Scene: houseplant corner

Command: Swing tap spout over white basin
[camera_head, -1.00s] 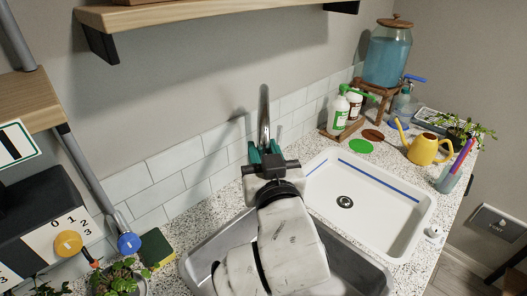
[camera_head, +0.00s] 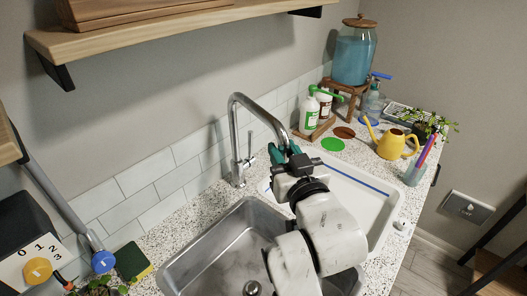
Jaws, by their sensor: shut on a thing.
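The chrome tap (camera_head: 234,130) stands behind the steel sink, with its arched spout (camera_head: 262,112) pointing toward the right front. My gripper (camera_head: 284,153), with green fingers, is shut on the spout near its outlet. The spout's tip is hidden by my fingers. My gripper and arm cover the basin's left part. The spout end shows near the basin's back left corner; I cannot tell whether it is over the basin.
The steel sink (camera_head: 205,262) lies left of my arm. A shelf (camera_head: 170,28) overhangs the upper left.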

